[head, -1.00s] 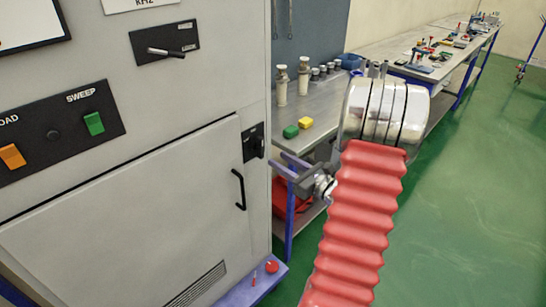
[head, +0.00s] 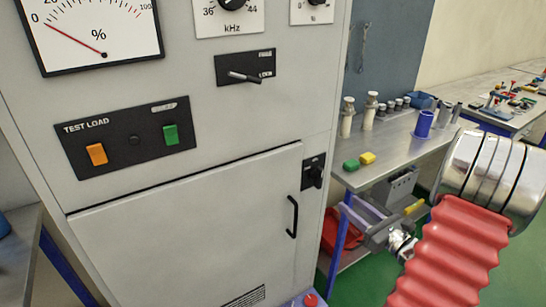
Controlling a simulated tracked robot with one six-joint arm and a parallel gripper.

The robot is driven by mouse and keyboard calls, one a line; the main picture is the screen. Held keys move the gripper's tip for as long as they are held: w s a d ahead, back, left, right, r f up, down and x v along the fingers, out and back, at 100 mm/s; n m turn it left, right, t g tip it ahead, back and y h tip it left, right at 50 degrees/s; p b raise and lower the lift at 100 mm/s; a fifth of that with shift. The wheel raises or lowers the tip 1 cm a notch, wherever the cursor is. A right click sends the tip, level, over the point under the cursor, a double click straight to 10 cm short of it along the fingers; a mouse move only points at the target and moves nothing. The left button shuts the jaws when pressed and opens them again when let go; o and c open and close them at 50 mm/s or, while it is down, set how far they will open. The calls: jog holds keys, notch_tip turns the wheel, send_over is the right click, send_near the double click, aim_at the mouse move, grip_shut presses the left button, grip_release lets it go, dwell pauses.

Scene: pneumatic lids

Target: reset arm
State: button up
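My arm shows at the right of the head view as a red ribbed sleeve with a shiny metal joint. My gripper (head: 349,205) reaches left from behind the sleeve, in front of the bench's lower part and to the right of the cabinet door. Its two pale purple-grey fingers look apart, with nothing visible between them. Part of the wrist is hidden behind the red sleeve.
A large grey cabinet (head: 190,215) fills the left, with a dial, switches and a black door handle (head: 293,217).

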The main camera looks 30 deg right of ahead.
jog(key=s+a+f+n+g+y, duration=0.2)
jog(key=s+a+n+g, duration=0.15)
jog(key=a+n, duration=0.35)
jog(key=s+a+f+n+g+y, duration=0.1)
jog(key=s+a+n+g+y, duration=0.1)
jog(key=a+n+g, duration=0.45)
jog(key=s+a+f+n+g+y, duration=0.25)
jog(key=a+n, duration=0.25)
jog(key=a, duration=0.4)
jog(key=s+a+r+n+h, duration=0.2)
jog(key=a+r+n+h, duration=0.5)
jog(key=a+r+n, duration=0.8)
jog(key=shift+a+r+n, duration=0.25)
jog(key=shift+r+n, duration=0.4)
jog(key=shift+n, duration=0.5)
